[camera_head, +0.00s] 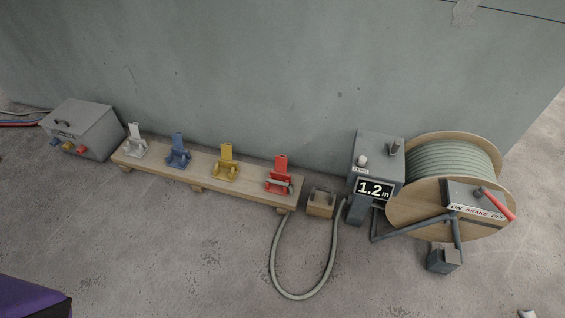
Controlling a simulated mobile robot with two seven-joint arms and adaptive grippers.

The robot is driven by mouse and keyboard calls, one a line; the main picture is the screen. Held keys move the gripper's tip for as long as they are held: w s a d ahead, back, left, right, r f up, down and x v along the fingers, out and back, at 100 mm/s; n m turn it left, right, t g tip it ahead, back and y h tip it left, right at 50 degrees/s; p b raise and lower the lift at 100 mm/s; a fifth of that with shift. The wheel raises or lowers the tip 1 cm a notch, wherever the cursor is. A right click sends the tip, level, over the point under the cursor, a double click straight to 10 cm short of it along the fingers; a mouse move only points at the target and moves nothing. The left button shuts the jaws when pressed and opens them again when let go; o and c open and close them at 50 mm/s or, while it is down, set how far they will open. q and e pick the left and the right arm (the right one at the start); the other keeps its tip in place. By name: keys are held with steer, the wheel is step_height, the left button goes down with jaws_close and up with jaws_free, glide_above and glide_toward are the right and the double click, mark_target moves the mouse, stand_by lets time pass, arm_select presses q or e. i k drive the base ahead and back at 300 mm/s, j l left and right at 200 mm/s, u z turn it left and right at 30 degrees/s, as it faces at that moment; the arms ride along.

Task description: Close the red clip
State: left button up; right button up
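The red clip (281,173) stands at the right end of a low wooden plank (210,180) along the wall. Its upper flap stands upright, so it looks open. A short piece of grey conduit (279,183) seems to lie across its base. A yellow clip (226,164), a blue clip (178,151) and a white clip (135,141) stand to its left on the plank, all with flaps raised. Neither of my grippers is in view.
A grey conduit loop (300,297) lies on the floor before the plank. A grey box (82,127) stands at left. The front floor is mostly clear.

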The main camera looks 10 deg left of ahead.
mark_target(281, 164)
steer(key=i+j, duration=0.1)
steer(key=i, duration=0.6)
steer(key=i+j, duration=0.1)
steer(key=i, duration=0.6)
